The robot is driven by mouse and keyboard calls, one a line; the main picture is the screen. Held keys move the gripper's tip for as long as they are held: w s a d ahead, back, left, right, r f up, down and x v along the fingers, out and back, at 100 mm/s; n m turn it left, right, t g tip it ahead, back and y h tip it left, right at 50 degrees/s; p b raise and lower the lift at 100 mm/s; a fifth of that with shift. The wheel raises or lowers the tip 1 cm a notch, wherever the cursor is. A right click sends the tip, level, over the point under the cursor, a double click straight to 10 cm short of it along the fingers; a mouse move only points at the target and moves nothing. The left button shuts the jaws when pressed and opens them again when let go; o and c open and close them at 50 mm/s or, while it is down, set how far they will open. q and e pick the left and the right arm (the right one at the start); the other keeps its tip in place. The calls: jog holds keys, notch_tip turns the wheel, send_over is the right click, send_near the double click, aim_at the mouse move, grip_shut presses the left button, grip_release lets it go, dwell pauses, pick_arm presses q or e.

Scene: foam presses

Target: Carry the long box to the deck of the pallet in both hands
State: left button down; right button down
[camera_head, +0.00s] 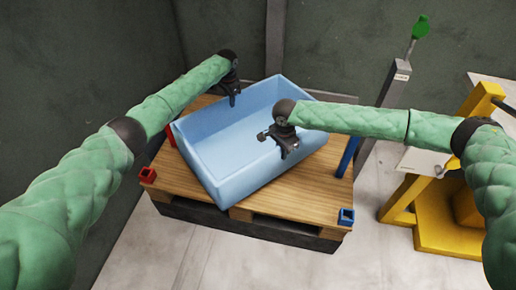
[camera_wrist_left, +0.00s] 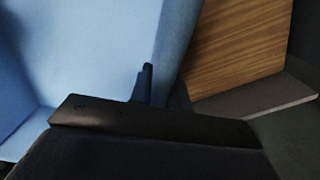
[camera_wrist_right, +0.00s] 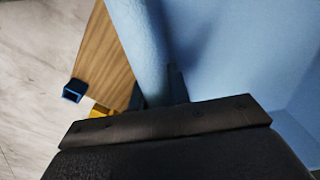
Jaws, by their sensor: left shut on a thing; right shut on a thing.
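The long box (camera_head: 212,158) is a light blue, open-topped, empty bin over the wooden deck of the pallet (camera_head: 180,190), turned at an angle to it. I cannot tell whether its bottom touches the deck. My left gripper (camera_head: 232,97) is shut on the box's far wall; that wall also shows in the left wrist view (camera_wrist_left: 95,50). My right gripper (camera_head: 281,148) is shut on the wall at the right; it shows in the right wrist view (camera_wrist_right: 225,50). The fingertips are partly hidden by the gripper bodies.
Red corner pieces (camera_head: 148,175) are on the pallet's left side, a blue one (camera_head: 346,216) at its front right corner. A blue post (camera_head: 349,156) and a grey post with green top (camera_head: 394,85) stand right. Yellow equipment (camera_head: 440,215) is further right. Dark walls are behind.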

aim_at(231, 109)
pick_arm(q)
jog(key=shift+w+f, duration=0.35)
jog(key=shift+f, duration=0.2)
pick_arm(e)
jog(key=shift+w+d+f, duration=0.1)
jog(key=shift+w+f, duration=0.2)
jog(key=shift+f, duration=0.3)
pick_arm(q)
jog(key=shift+r, duration=0.1)
jog(key=shift+f+b, duration=0.25)
jog(key=shift+b, duration=0.2)
pick_arm(e)
jog(key=shift+f, duration=0.2)
